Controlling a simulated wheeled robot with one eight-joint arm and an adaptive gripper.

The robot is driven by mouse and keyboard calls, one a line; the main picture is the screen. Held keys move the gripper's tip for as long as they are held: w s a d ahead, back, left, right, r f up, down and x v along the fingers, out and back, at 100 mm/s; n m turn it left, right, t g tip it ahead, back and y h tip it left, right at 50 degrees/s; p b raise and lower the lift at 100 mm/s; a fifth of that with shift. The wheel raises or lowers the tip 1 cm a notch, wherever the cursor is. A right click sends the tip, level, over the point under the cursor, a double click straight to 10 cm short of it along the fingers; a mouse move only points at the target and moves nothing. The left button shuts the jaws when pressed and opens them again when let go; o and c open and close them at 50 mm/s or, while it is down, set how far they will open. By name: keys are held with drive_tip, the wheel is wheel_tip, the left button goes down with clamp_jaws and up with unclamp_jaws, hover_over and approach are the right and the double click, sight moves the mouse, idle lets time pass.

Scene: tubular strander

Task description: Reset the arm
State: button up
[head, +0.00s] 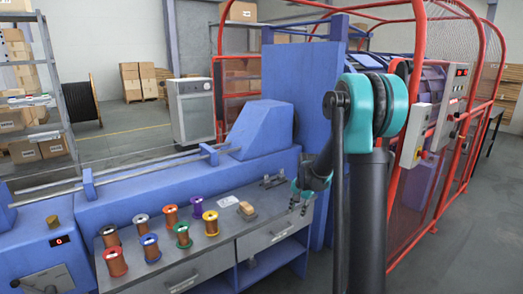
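My arm stands at the right of the middle in the head view, with a teal joint at the top of a dark column. My gripper (298,208) hangs low at the left of the column, beside the right end of the grey workbench (215,248). Its fingertips look apart with nothing between them. The gripper is small in the picture, and no held object shows.
The blue machine (180,185) runs behind. A red cage (410,180) stands at right. Floor shows clear at far right.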

drive_tip(key=s+d+n+t+h, duration=0.1)
drive_tip(key=s+d+n, duration=0.2)
drive_tip(key=s, duration=2.8)
drive_tip(key=n, duration=0.4)
drive_tip(key=shift+s+d+n+t, duration=0.15)
drive_tip(key=shift+s+n+t, duration=0.15)
drive_tip(key=shift+t, duration=0.1)
drive_tip(key=shift+f, duration=0.1)
